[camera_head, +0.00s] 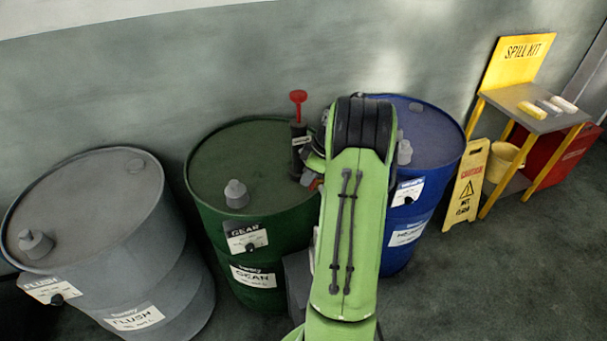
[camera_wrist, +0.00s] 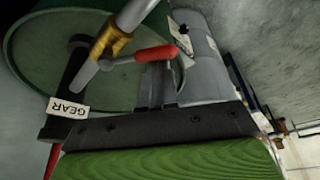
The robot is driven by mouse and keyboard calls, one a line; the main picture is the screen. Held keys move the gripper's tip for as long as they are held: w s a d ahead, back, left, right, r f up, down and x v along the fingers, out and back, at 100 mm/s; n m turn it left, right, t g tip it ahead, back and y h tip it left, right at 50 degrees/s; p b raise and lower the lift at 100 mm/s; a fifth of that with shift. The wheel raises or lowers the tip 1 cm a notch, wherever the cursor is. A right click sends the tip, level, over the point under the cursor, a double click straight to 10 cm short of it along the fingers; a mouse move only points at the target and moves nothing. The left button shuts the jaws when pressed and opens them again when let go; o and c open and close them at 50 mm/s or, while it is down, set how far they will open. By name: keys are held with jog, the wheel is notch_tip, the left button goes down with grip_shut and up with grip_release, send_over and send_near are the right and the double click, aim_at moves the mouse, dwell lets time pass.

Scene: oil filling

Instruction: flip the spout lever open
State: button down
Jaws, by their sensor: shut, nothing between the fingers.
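The spout lever (camera_wrist: 148,54) is red and shows near the middle of the wrist view, beside a brass fitting (camera_wrist: 112,42) on a grey metal pipe. Its red end points right and appears roughly crosswise to the pipe. My gripper (camera_wrist: 158,68) is shut and empty, its fingertips just below the lever in the picture; I cannot tell whether they touch it. The pump (camera_head: 299,145) stands on the green GEAR drum (camera_head: 215,158), with a red handle (camera_head: 298,97) on top. In the head view, my arm hides the gripper and most of the spout.
A grey container (camera_wrist: 203,70) is close to the right of the fingers. A grey FLUSH drum (camera_head: 100,205) stands left and a blue drum (camera_head: 430,130) right. A yellow floor sign (camera_head: 465,185) and spill-kit table (camera_head: 535,108) stand farther right. The wall is behind.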

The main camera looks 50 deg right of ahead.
jog(key=s+n, duration=0.1)
jog(key=n, duration=0.1)
jog(key=s+n+y, duration=0.1)
jog(key=n, duration=0.1)
jog(key=shift+d+g+p, duration=0.35)
jog(key=shift+d+g, duration=0.05)
jog(key=shift+w, duration=0.15)
jog(key=shift+w+d+r+p, duration=0.1)
jog(key=shift+w+d+p, duration=0.45)
jog(key=shift+p, duration=0.35)
